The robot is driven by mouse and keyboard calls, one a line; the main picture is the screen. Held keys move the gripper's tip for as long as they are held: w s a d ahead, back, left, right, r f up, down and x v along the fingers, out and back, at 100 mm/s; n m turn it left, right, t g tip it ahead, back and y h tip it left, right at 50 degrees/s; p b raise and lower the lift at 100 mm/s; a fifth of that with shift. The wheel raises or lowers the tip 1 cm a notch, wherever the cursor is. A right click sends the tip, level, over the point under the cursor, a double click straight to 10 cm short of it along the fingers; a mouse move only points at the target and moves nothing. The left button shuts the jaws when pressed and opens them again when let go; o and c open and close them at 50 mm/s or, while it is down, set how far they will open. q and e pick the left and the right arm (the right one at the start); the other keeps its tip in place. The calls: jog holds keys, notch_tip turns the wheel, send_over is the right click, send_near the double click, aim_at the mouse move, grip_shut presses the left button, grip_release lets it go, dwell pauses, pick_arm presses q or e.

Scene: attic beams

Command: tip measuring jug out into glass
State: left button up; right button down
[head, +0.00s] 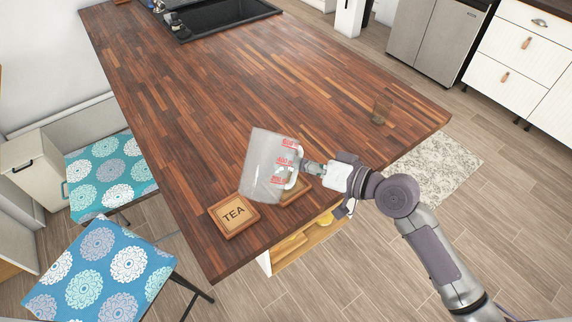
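A clear measuring jug (262,165) with red markings shows at the middle of the head view, over the near part of the wooden counter. My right gripper (308,168), on the arm that comes in from the right, is shut on the jug at its handle side. The jug looks slightly tilted in the picture and I see no clear contents in it. A small see-through glass (382,107) stands on the counter to the right, near the far right corner and apart from the jug. My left gripper is not in view.
A wooden box marked TEA (234,215) sits at the counter's near edge. A similar wooden box (295,193) is partly hidden behind the jug and gripper. The counter's middle (220,90) is clear. Two patterned stools (100,270) stand at left.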

aim_at(295, 178)
jog(key=shift+w+f+n+t+b, duration=0.2)
jog(key=shift+f+n+t+b, duration=0.1)
jog(key=shift+f+n+b, duration=0.65)
jog(key=n+b, duration=0.1)
jog(key=b, duration=0.1)
jog(key=s+n+t+b, duration=0.1)
jog(key=n, duration=0.1)
jog(key=s+n+t+b, duration=0.1)
jog(key=n+b, duration=0.1)
jog(key=shift+s+a+f+b, duration=0.2)
jog(key=shift+a+f+b, duration=0.05)
jog(key=shift+a+b, duration=0.15)
jog(key=shift+s+a+f+n+y+b, duration=0.1)
jog(key=shift+s+f+n+y+b, duration=0.1)
jog(key=shift+f+n+y+b, duration=0.35)
pick_arm(q)
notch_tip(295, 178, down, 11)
jog(key=b, duration=0.1)
pick_arm(e)
jog(key=shift+s+t, duration=0.15)
jog(key=shift+t, duration=0.15)
